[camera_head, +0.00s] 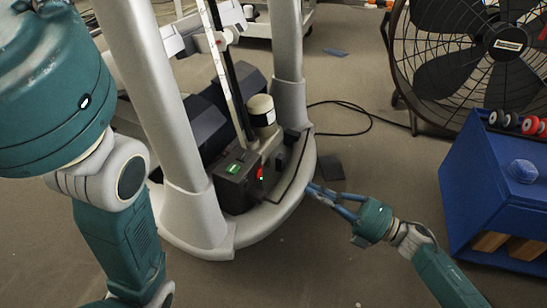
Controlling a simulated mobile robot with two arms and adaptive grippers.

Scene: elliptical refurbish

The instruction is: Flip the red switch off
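The red switch (260,173) is a small red piece on the side of a dark box (236,184) with a green panel on top. The box sits low inside the grey elliptical frame (205,215). My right gripper (312,189) reaches in from the right, its blue fingers pointing left at the frame's curved base. Its fingertips are to the right of the switch and a little lower in the picture, apart from it.
A grey upright post (290,75) rises behind the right gripper's fingertips. A black cable (350,133) lies on the floor. A large fan (470,60) and a blue rack (495,190) with weights stand at the right. The floor at the bottom middle is clear.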

